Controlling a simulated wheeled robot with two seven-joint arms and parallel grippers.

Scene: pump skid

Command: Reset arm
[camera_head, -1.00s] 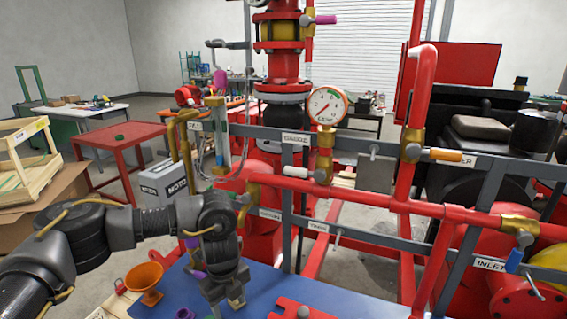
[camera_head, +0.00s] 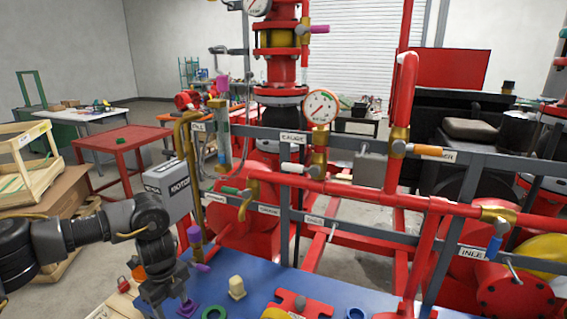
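My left arm comes in from the left edge. Its dark grey gripper (camera_head: 168,303) points down over the left end of the blue table top (camera_head: 250,287). Its fingertips are small and partly cut by the bottom edge, so I cannot tell how far apart they are. I see no object clearly held in it. A purple part (camera_head: 188,308) lies just right of the fingers. An orange piece (camera_head: 138,273) shows partly behind the wrist. My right arm and gripper are not in view.
On the blue top are a cream block (camera_head: 236,288), a green ring (camera_head: 214,313) and a red bracket (camera_head: 292,302). Behind stands the red pipe skid with grey rails, a gauge (camera_head: 321,106) and valve handles. A red table (camera_head: 120,143) stands at the left.

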